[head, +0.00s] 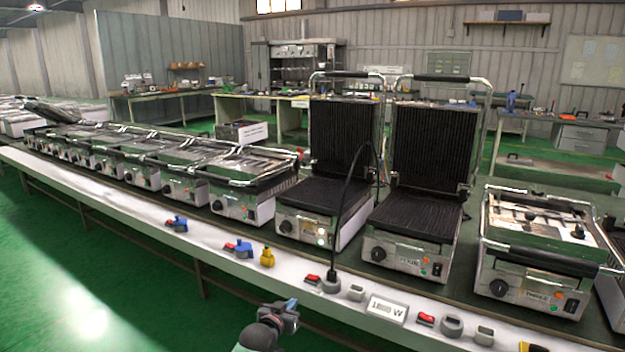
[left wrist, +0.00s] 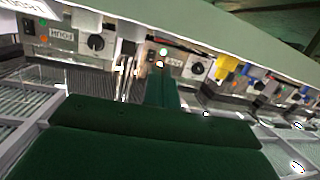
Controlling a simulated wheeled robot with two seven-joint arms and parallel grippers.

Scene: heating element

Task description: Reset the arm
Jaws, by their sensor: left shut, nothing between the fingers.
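My left gripper (head: 291,304) is at the bottom centre of the head view, shut and empty, in front of the bench's near edge and apart from the things on it. In the left wrist view, dark green parts fill the bottom, and I cannot tell their outline well. A contact grill with its lid raised (head: 343,130) stands behind the gripper, with a lit lamp on its front. A second grill with a raised lid (head: 432,135) stands to its right. My right gripper is not in view.
The bench (head: 215,250) carries a row of closed grills (head: 240,190) to the left and another closed grill (head: 535,250) at right. Blue plugs (head: 240,248), a yellow plug (head: 267,257), a black cable (head: 345,200) and an "1800 W" sign (head: 387,310) line the front edge. The floor at left is clear.

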